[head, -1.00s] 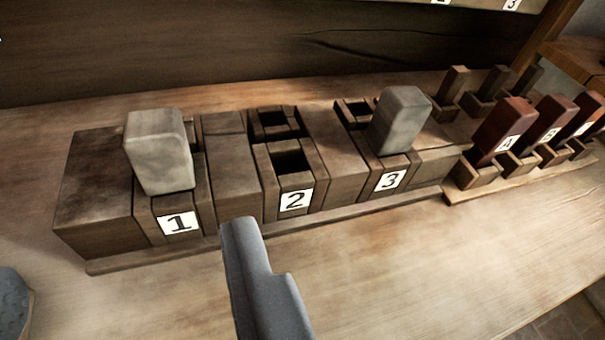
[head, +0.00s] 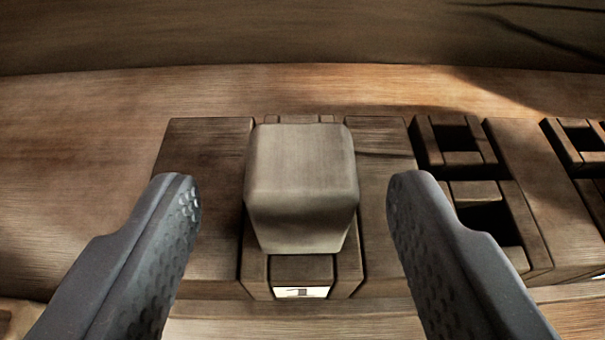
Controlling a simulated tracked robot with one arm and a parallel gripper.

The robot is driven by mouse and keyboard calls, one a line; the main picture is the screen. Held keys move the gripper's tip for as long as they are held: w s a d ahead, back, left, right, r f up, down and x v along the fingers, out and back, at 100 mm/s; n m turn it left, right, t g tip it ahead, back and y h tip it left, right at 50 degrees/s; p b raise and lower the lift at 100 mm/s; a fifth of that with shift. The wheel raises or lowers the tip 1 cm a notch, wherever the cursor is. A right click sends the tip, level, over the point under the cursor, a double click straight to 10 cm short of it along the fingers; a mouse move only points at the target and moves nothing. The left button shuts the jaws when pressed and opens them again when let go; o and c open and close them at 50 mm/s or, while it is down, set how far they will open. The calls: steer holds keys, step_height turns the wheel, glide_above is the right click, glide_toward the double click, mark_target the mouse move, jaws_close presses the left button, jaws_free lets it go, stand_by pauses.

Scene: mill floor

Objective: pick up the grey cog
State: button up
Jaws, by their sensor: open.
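A pale grey block (head: 301,185), which I take for the grey cog, stands upright in the slot marked 1 of the dark wooden rack (head: 205,215). It has rounded edges, and its lower end is hidden in the slot. My gripper (head: 293,187) is open, one finger left of the block and one right. There is a clear gap on both sides in the picture. The fingers look nearer to the camera than the block, and neither is seen touching it.
The label 1 (head: 300,292) shows at the rack's front below the block. An empty slot (head: 485,215) lies to the right. Bare wooden bench surface (head: 80,150) is free at the left. A dark board (head: 250,35) runs along the back.

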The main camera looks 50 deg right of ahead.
steer(key=x, duration=0.5)
steer(key=shift+s, duration=0.1)
steer(key=c, duration=1)
